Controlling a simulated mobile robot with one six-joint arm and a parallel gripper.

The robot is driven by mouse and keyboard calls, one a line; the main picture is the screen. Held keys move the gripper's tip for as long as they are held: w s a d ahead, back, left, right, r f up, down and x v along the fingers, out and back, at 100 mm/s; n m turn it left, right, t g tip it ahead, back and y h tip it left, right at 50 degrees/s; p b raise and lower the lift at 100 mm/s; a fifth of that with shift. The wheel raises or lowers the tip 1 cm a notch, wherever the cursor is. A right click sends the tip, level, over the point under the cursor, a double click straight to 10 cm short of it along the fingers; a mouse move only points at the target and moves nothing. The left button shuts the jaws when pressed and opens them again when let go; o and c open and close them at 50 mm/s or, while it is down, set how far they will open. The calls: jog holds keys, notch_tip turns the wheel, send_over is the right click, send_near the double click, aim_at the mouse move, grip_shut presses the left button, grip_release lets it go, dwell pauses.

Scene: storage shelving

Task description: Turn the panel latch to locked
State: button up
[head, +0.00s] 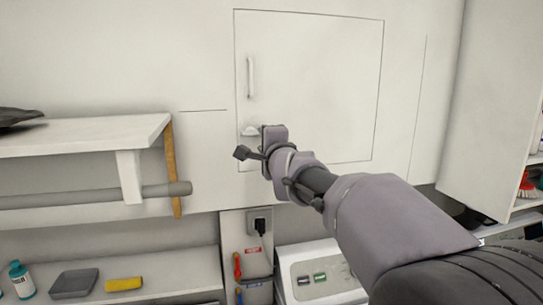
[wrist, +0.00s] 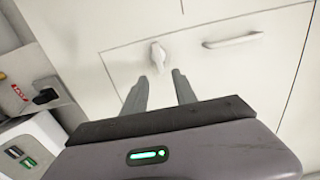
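The panel door (head: 320,60) is white, set in a white wall, and looks closed. Its small white panel latch (head: 250,131) is near the door's lower left; its lever lies about level in the head view. The latch also shows in the wrist view (wrist: 157,55), just beyond the fingertips and roughly in line with the gap. My gripper (wrist: 160,75) is open and empty, its two grey fingers apart, with no visible contact with the latch. In the head view my gripper (head: 269,141) is close to the latch on its right, and its fingertips are hard to make out.
A vertical door handle (head: 250,77) is above the latch. A shelf (head: 85,133) with a rail juts out at left. Below are a socket with a black plug (head: 260,226) and a white appliance (head: 315,272). An open cabinet stands at right. The wall around the latch is clear.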

jog(key=b+v, duration=0.1)
jog(key=v, duration=0.9)
jog(key=shift+s, duration=0.25)
jog(key=s+d+f+n+g+h+b, duration=0.1)
jog(key=s+d+f+n+g+b, duration=0.15)
jog(key=s+f, duration=0.35)
jog(key=s+d+f+n+g+h+b, duration=0.1)
jog(key=s+d+f+b, duration=0.25)
jog(key=f, duration=0.45)
jog(key=s+d+f+n+g+h+b, duration=0.1)
jog(key=s+d+f+g+b, duration=0.15)
jog(key=s+d+f, duration=0.4)
jog(key=s+f+n+g+b, duration=0.5)
jog(key=s+f+n+b, duration=0.1)
jog(key=s+f, duration=1.2)
notch_tip(320, 180, down, 4)
jog(key=shift+a+r+g, duration=0.25)
jog(key=shift+a+g, duration=0.05)
jog(key=shift+a, duration=0.1)
